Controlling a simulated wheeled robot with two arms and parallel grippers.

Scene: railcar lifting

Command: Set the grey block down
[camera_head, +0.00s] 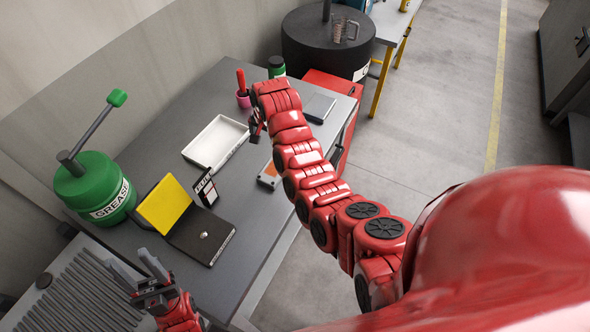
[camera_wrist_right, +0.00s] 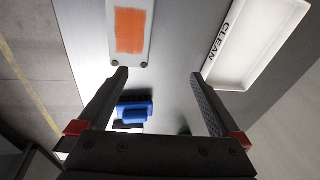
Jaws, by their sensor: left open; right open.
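A grey block with an orange patch (camera_head: 269,176) lies on the grey workbench, right of the white tray. In the right wrist view the block (camera_wrist_right: 112,35) lies flat beyond my fingertips, not between them. My right gripper (camera_head: 257,129) hangs over the bench beside the tray, partly hidden by its own arm. In its wrist view the two fingers of my right gripper (camera_wrist_right: 158,78) are spread apart with nothing held between them. My left gripper (camera_head: 147,283) is open and empty at lower left, near the ribbed grey surface.
The white tray (camera_head: 216,143) looks empty; its rim reads CLEAN in the wrist view. A blue object (camera_wrist_right: 135,110) shows near my right fingers.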

